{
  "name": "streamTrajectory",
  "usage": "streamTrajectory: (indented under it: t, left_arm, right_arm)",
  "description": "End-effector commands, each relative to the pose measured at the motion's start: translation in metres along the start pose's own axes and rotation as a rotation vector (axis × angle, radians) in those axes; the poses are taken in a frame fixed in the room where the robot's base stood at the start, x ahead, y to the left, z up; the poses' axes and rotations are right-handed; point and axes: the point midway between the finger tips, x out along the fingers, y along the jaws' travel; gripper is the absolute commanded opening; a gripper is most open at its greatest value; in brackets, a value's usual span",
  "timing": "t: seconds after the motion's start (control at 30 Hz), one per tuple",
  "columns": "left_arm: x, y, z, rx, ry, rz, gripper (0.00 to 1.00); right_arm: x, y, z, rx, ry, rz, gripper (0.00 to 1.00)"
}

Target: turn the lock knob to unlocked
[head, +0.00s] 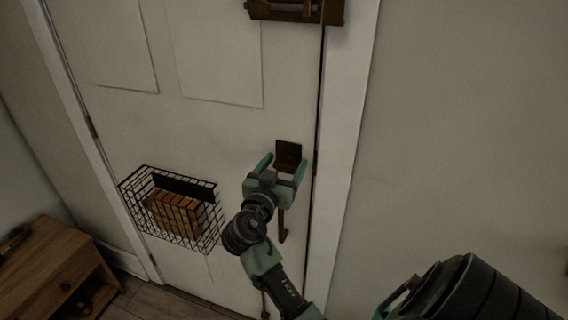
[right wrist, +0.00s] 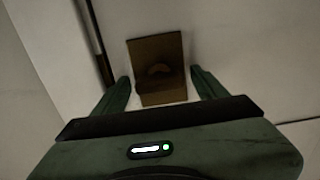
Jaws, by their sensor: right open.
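The lock's brown square plate (head: 288,153) is on the white door near its right edge. In the right wrist view the plate (right wrist: 146,50) is tilted in the picture. A small curved, lighter brown lock knob (right wrist: 160,69) sits near its middle; in the head view I cannot make the knob out. My right gripper (head: 284,162) is open in front of the plate. In the right wrist view its two green fingers (right wrist: 160,79) stand on either side of the plate's lower part, with nothing held between them. I cannot tell whether they touch the door. My left gripper is not in view.
A brown door handle (head: 283,222) hangs below the lock, partly behind my right arm. A brown bolt (head: 297,10) is higher up. A black wire basket (head: 207,225) holding a brown block is left of my arm. A wooden cabinet (head: 45,270) stands lower left. The wall at right is bare.

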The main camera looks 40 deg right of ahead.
Motion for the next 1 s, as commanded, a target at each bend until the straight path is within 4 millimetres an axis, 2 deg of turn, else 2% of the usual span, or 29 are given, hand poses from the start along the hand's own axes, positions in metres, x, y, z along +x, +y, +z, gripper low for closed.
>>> streamTrajectory:
  t: [0.03, 0.07, 0.27, 0.67, 1.0]
  left_arm:
    - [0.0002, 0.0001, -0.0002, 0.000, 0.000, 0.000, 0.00]
    - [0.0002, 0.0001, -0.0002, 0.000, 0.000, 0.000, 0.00]
    - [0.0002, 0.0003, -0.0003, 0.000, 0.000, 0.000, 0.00]
    - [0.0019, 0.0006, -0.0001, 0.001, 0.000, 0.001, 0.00]
    - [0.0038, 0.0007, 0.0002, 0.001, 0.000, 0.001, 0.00]
  right_arm:
    - [-0.0001, 0.0000, 0.0000, 0.000, 0.000, 0.000, 0.73]
    - [-0.0001, 0.0000, 0.0000, 0.000, 0.000, 0.000, 0.67]
    - [-0.0003, 0.0000, -0.0001, 0.000, 0.000, 0.000, 0.12]
    - [-0.0005, -0.0001, 0.0004, -0.072, 0.000, 0.001, 0.10]
    - [-0.0005, -0.0013, -0.0001, -0.335, 0.000, 0.001, 0.10]
